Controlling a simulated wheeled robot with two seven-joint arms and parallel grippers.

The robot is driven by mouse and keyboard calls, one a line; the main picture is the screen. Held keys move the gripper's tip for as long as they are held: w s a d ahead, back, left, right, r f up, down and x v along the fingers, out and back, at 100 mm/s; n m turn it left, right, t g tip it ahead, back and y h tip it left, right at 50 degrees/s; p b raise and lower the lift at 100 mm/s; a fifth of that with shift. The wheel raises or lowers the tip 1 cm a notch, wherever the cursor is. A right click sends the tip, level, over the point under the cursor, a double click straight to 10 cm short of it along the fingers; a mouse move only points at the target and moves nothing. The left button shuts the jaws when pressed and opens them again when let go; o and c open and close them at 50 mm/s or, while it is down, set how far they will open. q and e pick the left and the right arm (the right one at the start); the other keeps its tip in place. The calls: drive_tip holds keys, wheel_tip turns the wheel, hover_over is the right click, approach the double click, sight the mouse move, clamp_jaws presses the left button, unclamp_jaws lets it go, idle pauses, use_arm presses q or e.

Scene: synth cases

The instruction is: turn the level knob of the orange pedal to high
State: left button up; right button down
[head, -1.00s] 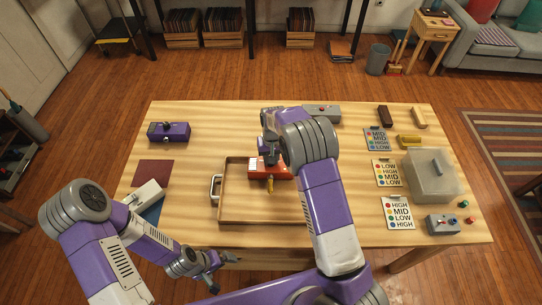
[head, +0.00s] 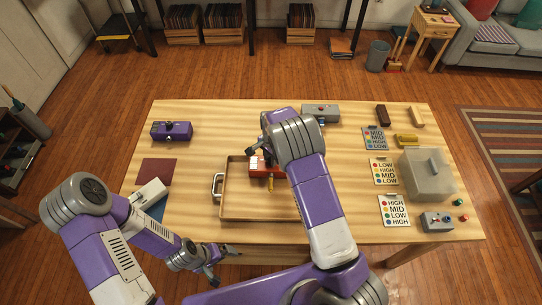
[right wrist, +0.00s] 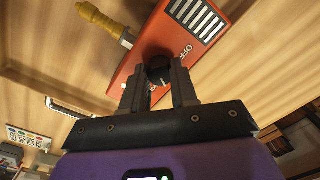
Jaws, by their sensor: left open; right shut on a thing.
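The orange pedal (head: 256,162) lies in the shallow wooden tray (head: 224,190), partly hidden by my right arm. In the right wrist view the pedal (right wrist: 135,75) shows a striped white panel and the word OFF. My right gripper (right wrist: 159,82) is shut on its black level knob (right wrist: 158,70), which bears a pale mark; I cannot read its setting. In the head view this gripper (head: 264,152) is over the pedal. A yellow plug (right wrist: 100,20) sticks out of the pedal's side. My left gripper (head: 220,256) is open and empty by the table's front edge.
A purple pedal (head: 172,131), grey pedal (head: 320,112) and small grey box (head: 437,222) stand apart.

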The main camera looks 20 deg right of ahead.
drive_tip(key=m+p, duration=0.1)
drive_tip(key=m, duration=0.4)
drive_tip(key=shift+m, duration=0.3)
drive_tip(key=shift+p, duration=0.3)
drive_tip(key=c, duration=0.9)
unclamp_jaws()
drive_tip(key=shift+o, duration=0.2)
drive_tip(key=shift+s+r+p, duration=0.1)
drive_tip(key=shift+r+p, duration=0.3)
drive_tip(key=shift+r, duration=3.4)
